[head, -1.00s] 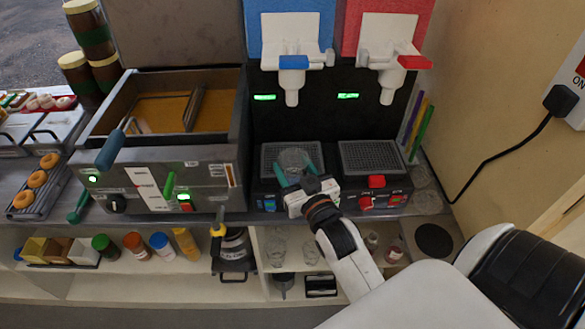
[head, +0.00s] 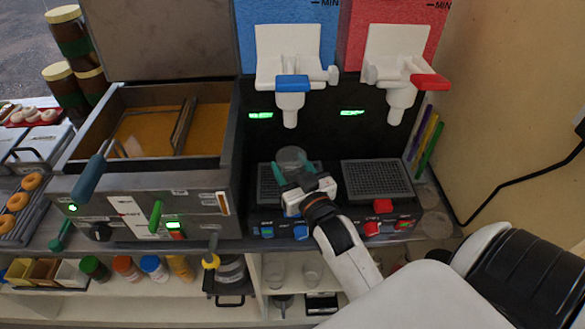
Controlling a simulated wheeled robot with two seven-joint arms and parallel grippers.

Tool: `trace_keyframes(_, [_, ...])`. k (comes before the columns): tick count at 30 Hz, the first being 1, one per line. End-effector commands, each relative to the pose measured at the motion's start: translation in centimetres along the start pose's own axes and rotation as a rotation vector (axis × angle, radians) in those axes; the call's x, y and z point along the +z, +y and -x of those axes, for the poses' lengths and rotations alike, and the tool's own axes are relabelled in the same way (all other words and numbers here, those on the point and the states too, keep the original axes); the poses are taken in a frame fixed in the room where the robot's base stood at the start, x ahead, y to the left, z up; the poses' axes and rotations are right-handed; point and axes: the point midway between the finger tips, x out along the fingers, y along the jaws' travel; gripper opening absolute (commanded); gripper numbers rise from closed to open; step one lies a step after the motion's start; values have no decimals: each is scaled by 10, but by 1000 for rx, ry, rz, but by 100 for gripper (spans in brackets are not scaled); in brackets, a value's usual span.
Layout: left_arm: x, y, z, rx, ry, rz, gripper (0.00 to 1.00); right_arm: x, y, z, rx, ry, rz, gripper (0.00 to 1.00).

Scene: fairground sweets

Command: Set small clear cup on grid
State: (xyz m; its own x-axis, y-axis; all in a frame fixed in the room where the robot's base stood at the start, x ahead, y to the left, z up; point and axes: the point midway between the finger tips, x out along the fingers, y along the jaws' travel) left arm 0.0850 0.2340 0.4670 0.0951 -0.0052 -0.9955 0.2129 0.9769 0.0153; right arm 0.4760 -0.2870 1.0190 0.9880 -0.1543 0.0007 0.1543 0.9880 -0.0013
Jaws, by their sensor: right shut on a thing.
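The small clear cup (head: 291,158) is at the left drip grid (head: 268,190), below the blue dispenser's spout (head: 290,108). My right gripper (head: 292,178) is shut on the cup, with its green fingers on either side of it. The gripper reaches over the grid from the front. I cannot tell whether the cup's base touches the grid, because the fingers and gripper body cover it. My left gripper is not in view.
A second grid (head: 376,180) lies under the red dispenser (head: 400,60). A fryer with amber oil (head: 150,130) stands to the left. Clear cups (head: 275,270) stand on the shelf below. Jars (head: 95,268) and a hanging yellow-collared tool (head: 211,260) are along the front.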

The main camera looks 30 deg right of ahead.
Motion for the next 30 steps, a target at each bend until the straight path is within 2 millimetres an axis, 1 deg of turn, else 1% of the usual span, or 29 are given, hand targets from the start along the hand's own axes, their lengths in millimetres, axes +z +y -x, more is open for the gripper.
trace_keyframes(6, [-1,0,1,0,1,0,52,-2,-1,-6,0,0,1,32])
trace_keyframes(18, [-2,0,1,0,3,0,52,-2,-1,-6,1,0,0,32])
trace_keyframes(30, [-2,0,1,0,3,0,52,-8,-1,-7,0,0,0,32])
